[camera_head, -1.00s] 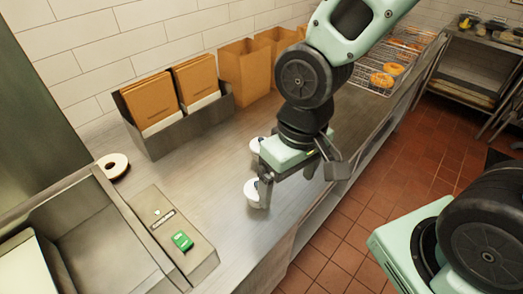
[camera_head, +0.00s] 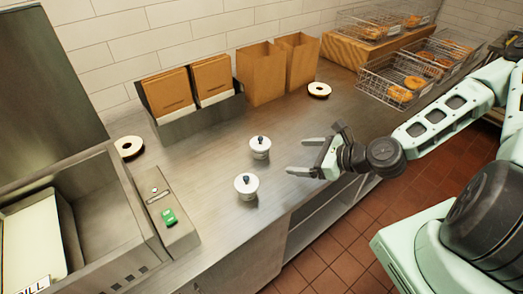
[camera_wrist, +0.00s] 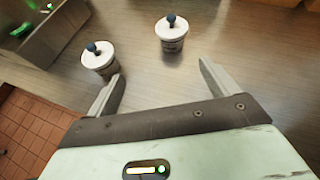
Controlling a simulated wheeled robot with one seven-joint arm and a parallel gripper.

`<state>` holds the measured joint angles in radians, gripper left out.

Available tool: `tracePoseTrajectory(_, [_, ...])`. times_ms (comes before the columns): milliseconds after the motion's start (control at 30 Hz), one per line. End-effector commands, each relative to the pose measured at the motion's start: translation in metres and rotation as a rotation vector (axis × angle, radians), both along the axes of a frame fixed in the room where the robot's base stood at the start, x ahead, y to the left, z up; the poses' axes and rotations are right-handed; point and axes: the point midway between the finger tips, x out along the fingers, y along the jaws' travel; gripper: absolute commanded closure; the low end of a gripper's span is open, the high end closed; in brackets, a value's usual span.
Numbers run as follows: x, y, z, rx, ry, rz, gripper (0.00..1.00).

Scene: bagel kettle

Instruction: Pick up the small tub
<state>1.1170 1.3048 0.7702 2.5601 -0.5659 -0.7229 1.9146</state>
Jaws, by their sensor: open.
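Two small white tubs with dark knobs on their lids stand upright on the steel counter. In the head view one tub (camera_head: 260,148) is farther back and the other tub (camera_head: 246,187) is nearer the front edge. My gripper (camera_head: 288,156) is open and empty, to the right of both tubs and apart from them. In the wrist view my gripper's fingers (camera_wrist: 161,78) spread below the tubs. One tub (camera_wrist: 171,36) is beyond the gap between the fingers, and the other tub (camera_wrist: 99,60) is just past the left fingertip.
A dark holder (camera_head: 205,119) with brown bags and two open paper bags (camera_head: 262,75) stand along the wall. Tape rolls (camera_head: 129,147) (camera_head: 319,90) lie on the counter. Wire baskets of bagels (camera_head: 408,82) are at the back right. A green-buttoned unit (camera_head: 165,216) is at left.

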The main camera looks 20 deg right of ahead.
Motion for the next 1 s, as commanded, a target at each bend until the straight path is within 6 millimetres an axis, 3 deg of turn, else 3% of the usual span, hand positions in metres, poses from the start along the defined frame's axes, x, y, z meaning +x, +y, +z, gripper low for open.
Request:
tracePoseTrajectory(133, [0.009, -0.013, 0.008, 0.115, -0.002, -0.123, 0.13])
tracePoseTrajectory(333, [0.019, -0.009, 0.0, 0.13, -0.006, -0.139, 0.13])
tracePoseTrajectory(567, [0.042, 0.009, -0.004, 0.13, -0.003, -0.135, 0.13])
tracePoseTrajectory(1000, [0.098, 0.047, -0.033, 0.129, -0.002, -0.138, 0.13])
